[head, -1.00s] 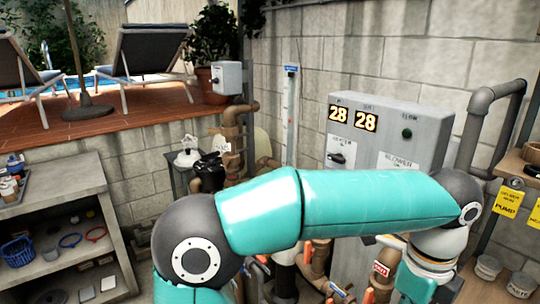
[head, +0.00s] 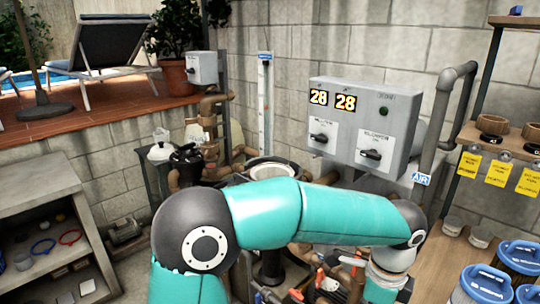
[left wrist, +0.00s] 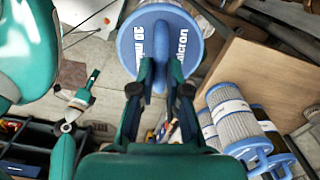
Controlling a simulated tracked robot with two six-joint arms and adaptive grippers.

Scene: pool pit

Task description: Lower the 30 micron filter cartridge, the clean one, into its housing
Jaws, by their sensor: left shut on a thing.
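The 30 micron cartridge shows in the left wrist view as a round blue top (left wrist: 192,28) with white "30 micron" lettering and a raised blue handle. My left gripper (left wrist: 160,88) is shut on that handle. The cartridge's body is hidden beneath its top. In the head view my left arm reaches across to the right, and its gripper is below the picture. A round, pale-rimmed opening (head: 268,166), perhaps the housing, shows behind the forearm, which hides part of it. My right gripper is not in view.
Other pleated cartridges with blue ends (left wrist: 230,112) stand at the right of the wrist view. Blue tops (head: 522,256) show at the head view's lower right. Pipes, valves and a grey control box (head: 362,125) stand behind my arm. A shelf unit (head: 45,190) is at left.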

